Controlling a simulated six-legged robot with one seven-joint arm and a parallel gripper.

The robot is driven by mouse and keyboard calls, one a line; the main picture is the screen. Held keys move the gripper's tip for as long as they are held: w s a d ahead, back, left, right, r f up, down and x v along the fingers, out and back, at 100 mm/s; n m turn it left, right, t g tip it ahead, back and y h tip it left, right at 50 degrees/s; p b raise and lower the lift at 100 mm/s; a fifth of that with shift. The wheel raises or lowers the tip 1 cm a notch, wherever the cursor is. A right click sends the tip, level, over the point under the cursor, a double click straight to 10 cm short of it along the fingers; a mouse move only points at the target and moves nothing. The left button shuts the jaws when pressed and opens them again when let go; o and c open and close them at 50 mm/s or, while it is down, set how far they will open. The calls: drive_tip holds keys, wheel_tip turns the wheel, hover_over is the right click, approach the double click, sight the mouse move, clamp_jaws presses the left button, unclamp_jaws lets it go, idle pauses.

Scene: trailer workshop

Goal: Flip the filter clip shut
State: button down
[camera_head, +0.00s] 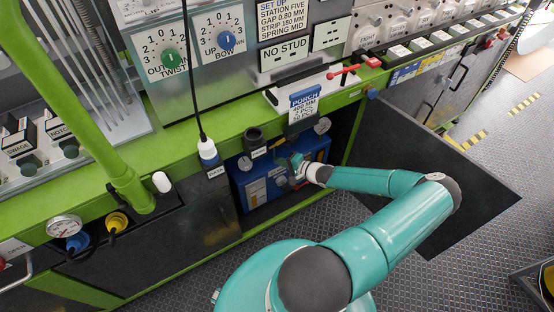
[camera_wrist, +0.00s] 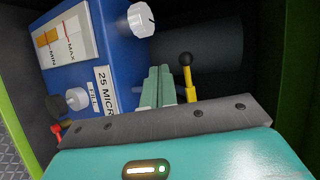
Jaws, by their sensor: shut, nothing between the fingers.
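A blue unit (camera_head: 246,195) sits in the open cabinet under the green bench. In the wrist view, the blue unit (camera_wrist: 92,22) fills the upper left, with a "25 MICR…" label on its face. A yellow lever (camera_wrist: 188,76) with a black ball end stands right of my fingers, apart from them in the picture. I cannot tell for sure whether it is the filter clip. My gripper (camera_wrist: 158,86) is shut and empty, close to the unit's face. In the head view, my gripper (camera_head: 298,161) reaches into the cabinet at the unit's right side.
A MIN/MAX gauge (camera_wrist: 63,38) and a white knob (camera_wrist: 141,20) are on the unit. A small red part (camera_wrist: 57,129) is at the lower left. Green cabinet framing (camera_wrist: 302,60) borders the right. An open dark door panel (camera_head: 430,170) lies right of my arm.

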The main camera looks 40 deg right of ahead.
drive_tip(key=a+v, duration=0.1)
drive_tip(key=v, duration=0.9)
drive_tip(key=shift+s+f, duration=0.3)
drive_tip(key=shift+f, duration=0.1)
drive_tip(key=shift+s, duration=0.15)
